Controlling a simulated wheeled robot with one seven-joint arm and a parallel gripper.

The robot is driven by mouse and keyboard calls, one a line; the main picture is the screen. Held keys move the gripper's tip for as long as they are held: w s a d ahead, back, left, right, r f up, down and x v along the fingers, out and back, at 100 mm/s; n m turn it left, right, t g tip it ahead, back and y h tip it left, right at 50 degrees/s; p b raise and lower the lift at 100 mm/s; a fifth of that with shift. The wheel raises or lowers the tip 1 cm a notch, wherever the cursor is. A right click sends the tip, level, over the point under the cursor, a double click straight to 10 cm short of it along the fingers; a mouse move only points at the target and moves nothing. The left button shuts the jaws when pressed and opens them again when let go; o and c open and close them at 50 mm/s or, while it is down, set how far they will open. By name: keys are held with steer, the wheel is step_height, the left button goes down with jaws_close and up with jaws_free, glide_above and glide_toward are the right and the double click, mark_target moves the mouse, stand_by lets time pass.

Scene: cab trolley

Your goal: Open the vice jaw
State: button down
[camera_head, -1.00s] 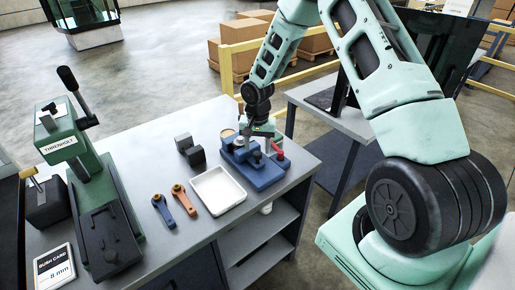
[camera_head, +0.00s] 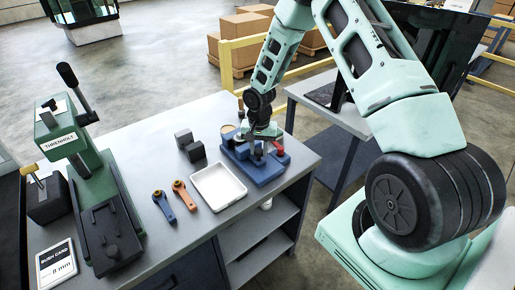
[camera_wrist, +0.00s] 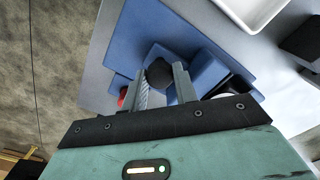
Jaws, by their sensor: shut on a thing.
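The blue vice (camera_head: 254,166) stands on the grey workbench, behind and to the right of the white tray. It also shows in the wrist view (camera_wrist: 135,55), with its blue blocks close around my fingers. A dark round knob (camera_wrist: 159,73) on the vice sits between my fingertips in the wrist view. My gripper (camera_wrist: 162,88) is shut on this knob, pointing down over the vice. In the head view my gripper (camera_head: 256,142) hides part of the vice. A red part (camera_head: 278,148) shows at the vice's right end, partly hidden in the wrist view.
The white tray (camera_head: 219,208) is empty. Dark blocks (camera_head: 190,147) sit behind.

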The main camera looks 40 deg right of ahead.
steer(key=s+b, duration=0.1)
steer(key=s, duration=0.3)
steer(key=shift+s, duration=0.3)
steer(key=c, duration=1.1)
jaws_free()
steer(key=shift+r, duration=0.1)
step_height(320, 180, up, 17)
steer(key=b, duration=0.3)
steer(key=shift+r+b, duration=0.15)
steer(key=shift+b, duration=0.2)
